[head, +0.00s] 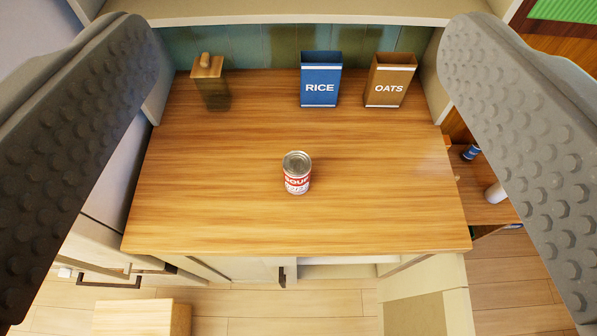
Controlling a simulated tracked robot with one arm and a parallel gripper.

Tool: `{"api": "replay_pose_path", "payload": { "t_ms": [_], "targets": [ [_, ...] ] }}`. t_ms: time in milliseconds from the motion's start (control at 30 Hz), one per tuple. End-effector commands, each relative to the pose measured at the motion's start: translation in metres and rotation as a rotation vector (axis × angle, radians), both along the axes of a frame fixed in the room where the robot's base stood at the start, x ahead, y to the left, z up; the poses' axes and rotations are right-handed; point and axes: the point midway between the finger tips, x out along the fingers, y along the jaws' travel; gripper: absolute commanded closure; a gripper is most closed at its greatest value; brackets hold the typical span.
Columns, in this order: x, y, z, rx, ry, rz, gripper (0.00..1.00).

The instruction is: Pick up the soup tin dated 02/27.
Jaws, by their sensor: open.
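A soup tin (297,173) with a red and white label stands upright near the middle of the wooden counter (220,190). Its label reads SOUP in part; the smaller print below is too small to read as a date. My gripper (298,185) is open, with its two grey studded fingers at the left and right edges of the view. The tin is in line between the fingers, farther off, and neither finger touches it.
A blue RICE box (320,80) and a brown OATS box (389,80) stand at the back of the counter. A wooden container (210,80) stands back left. A lower shelf (482,205) at right holds small items. Counter around the tin is clear.

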Motion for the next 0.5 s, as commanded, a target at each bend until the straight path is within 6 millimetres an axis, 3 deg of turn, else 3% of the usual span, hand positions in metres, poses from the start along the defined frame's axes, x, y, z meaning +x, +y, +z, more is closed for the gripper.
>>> {"api": "replay_pose_path", "payload": {
  "t_ms": [233, 333, 467, 500],
  "targets": [
    [0.0, 0.0, -0.001, 0.0, 0.0, 0.0, 0.21],
    [0.01, -0.003, -0.01, -0.004, 0.007, -0.008, 0.21],
    [0.049, -0.015, -0.054, -0.027, 0.028, -0.035, 0.21],
    [0.064, -0.021, -0.076, -0.037, 0.041, -0.044, 0.21]
  ]
}}
